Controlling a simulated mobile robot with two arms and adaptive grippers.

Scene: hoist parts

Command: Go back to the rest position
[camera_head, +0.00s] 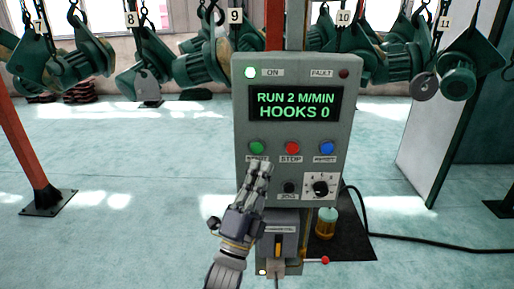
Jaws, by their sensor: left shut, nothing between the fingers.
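My left gripper (259,168) is in front of the grey control panel (345,75), just below the green button (257,147). Its fingers are shut with nothing between them. Its fingers partly cover the label under the green button. I cannot tell whether it touches the panel. A red button (292,148) and a blue button (327,148) sit to the right of the green one. The display (296,105) reads RUN 2 M/MIN and HOOKS 0. The ON lamp (250,72) is lit. My right gripper is not in view.
Green hoists (205,65) with numbered tags hang in a row behind the panel. A red post (35,150) stands at the left and a white board (438,120) at the right. A yellow container (326,224) sits on a black mat (352,240) beside a cable. The floor at left is clear.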

